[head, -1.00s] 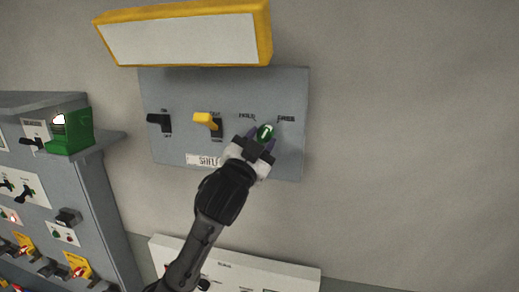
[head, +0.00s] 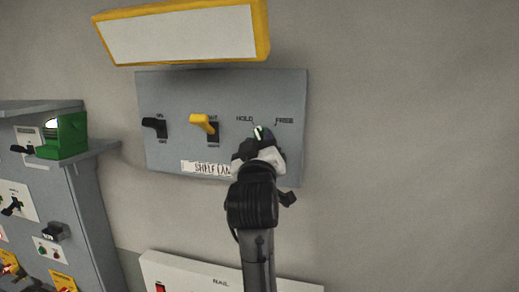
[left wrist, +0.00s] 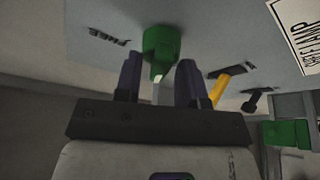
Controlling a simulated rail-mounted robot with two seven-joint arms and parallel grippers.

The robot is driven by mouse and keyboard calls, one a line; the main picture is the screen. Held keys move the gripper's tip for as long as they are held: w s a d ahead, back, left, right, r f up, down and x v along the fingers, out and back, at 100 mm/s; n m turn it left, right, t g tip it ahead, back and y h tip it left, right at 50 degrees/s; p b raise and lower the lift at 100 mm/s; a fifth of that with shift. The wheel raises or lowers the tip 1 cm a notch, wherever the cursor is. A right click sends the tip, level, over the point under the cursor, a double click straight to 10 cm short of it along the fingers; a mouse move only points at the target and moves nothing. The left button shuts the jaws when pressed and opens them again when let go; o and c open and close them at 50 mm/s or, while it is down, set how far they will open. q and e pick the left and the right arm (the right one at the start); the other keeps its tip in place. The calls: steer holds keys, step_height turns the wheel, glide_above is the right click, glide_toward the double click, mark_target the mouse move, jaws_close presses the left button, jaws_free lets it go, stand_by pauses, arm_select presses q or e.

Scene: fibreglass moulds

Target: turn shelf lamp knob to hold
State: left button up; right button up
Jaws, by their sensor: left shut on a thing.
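The green knob (head: 259,132) with a white pointer line is on the right of the grey shelf lamp panel (head: 180,95), below the words HOLD and FREE. Its white line leans up and left, towards HOLD. My left gripper (head: 262,143) reaches up from below and is shut on the knob, hiding its lower part. In the left wrist view the green knob (left wrist: 161,40) sits between the two dark fingers of the gripper (left wrist: 159,72), with the white pointer between them. My right gripper is not in view.
A black switch (head: 154,127) and a yellow switch (head: 204,124) stick out left of the knob. A yellow-framed lamp (head: 180,35) juts out above the panel. A grey cabinet with a green box (head: 66,137) is at left. The wall at right is bare.

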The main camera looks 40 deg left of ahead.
arm_select(q)
steer(key=shift+n+g+y, duration=0.3)
steer(key=shift+n+g, duration=0.2)
steer(key=shift+n, duration=0.75)
steer(key=shift+n+g+y, duration=0.3)
steer(key=shift+n+g, duration=0.2)
steer(key=shift+n, duration=1.05)
steer(key=o, duration=0.6)
steer(key=shift+r, duration=0.1)
steer(key=shift+c, duration=0.2)
steer(key=b+v, duration=0.5)
steer(key=v, duration=0.8)
steer(key=shift+s+d, duration=0.2)
steer(key=shift+d, duration=0.15)
